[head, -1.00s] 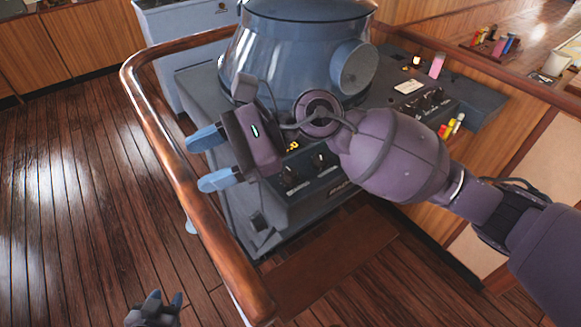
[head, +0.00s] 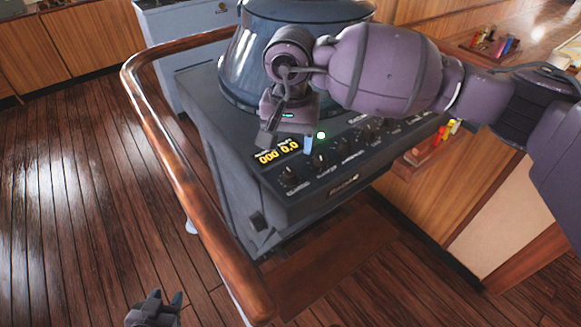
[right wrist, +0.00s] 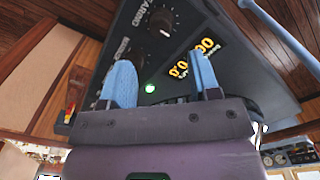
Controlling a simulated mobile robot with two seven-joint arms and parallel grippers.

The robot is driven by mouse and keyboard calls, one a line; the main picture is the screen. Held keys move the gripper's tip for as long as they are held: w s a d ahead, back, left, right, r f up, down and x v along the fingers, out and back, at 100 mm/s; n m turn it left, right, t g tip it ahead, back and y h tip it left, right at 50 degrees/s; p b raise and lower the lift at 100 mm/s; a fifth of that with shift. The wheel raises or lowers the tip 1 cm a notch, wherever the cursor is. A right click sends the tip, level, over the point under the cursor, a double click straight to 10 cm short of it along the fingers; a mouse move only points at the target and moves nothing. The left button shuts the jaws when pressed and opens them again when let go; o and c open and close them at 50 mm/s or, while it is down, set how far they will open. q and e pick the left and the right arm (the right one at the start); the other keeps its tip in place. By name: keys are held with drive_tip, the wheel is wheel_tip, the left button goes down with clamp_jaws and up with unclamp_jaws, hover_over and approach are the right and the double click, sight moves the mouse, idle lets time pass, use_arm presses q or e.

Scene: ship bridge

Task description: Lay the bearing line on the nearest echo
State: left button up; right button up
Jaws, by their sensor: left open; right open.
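The radar console (head: 240,160) carries a dark hood (head: 240,75) and a sloping front panel with several black knobs. One knob (head: 319,160) sits beside the yellow display (head: 278,151), which reads 000 and 0.0; the display also shows in the right wrist view (right wrist: 190,58). A green light (head: 321,135) is lit above the knobs. My right gripper (head: 290,143) is open and empty, pointing down at the panel near the display. In the right wrist view its blue fingers (right wrist: 162,75) are apart, with a knob (right wrist: 160,20) beyond them. My left gripper (head: 168,298) is open and empty, low over the floor. No radar echo or bearing line is visible.
A wooden handrail (head: 165,130) curves around the console's left side. Red and yellow objects (head: 435,140) stand in a holder at the panel's right. Several coloured items (head: 490,43) lie on the far right counter. The floor at left is clear.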

sight(291, 171)
wheel_tip(291, 171, down, 8)
drive_tip(key=shift+p, duration=0.35)
drive_tip(key=c, duration=0.9)
